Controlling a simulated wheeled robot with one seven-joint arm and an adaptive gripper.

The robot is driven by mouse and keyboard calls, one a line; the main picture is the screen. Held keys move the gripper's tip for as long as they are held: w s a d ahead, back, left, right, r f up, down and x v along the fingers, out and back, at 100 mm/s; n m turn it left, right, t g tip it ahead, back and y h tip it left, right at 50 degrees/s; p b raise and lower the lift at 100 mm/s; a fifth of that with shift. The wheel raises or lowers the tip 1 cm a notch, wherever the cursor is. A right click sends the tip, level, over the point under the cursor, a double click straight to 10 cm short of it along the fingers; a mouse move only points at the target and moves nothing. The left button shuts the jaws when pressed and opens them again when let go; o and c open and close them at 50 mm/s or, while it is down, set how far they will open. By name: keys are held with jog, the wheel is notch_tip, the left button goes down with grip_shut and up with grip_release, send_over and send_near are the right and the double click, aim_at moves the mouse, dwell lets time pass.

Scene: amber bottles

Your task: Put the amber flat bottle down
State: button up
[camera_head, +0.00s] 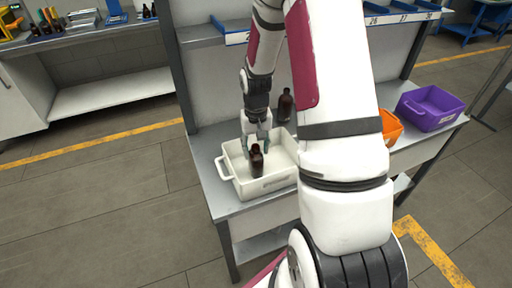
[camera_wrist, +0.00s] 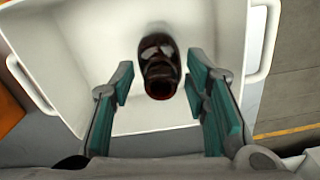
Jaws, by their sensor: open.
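The amber flat bottle (camera_head: 257,161) stands in the white bin (camera_head: 222,170) in the head view, near the bin's front wall. The wrist view shows the dark bottle (camera_wrist: 159,64) inside the bin (camera_wrist: 205,20), with its neck toward my gripper. My gripper (camera_head: 257,143) is above the bin, close to the bottle's top. In the wrist view my gripper (camera_wrist: 158,88) is open, with its teal finger pads on both sides of the bottle and clear gaps between. The bottle's base is hidden by its own body in the wrist view.
Another dark bottle (camera_head: 285,105) stands on the grey table behind the bin. An orange bin (camera_head: 391,126) and a purple bin (camera_head: 432,108) stand to the right, the orange one partly hidden by my arm. A back panel and shelf rise behind the table.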

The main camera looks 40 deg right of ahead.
jog(key=s+a+r+n+t, duration=0.1)
jog(key=a+r, duration=0.1)
jog(key=r, duration=0.7)
jog(key=s+a+r, duration=0.1)
jog(key=a+r, duration=0.2)
jog(key=r, duration=0.7)
jog(key=s+a+r+n+t, duration=0.4)
jog(key=s+a+r, duration=0.6)
jog(key=s+a, duration=0.3)
jog(key=s, duration=0.2)
jog(key=shift+s+a+r+n+b, duration=0.15)
jog(key=shift+s+n+b, duration=0.15)
jog(key=shift+s+b, duration=0.1)
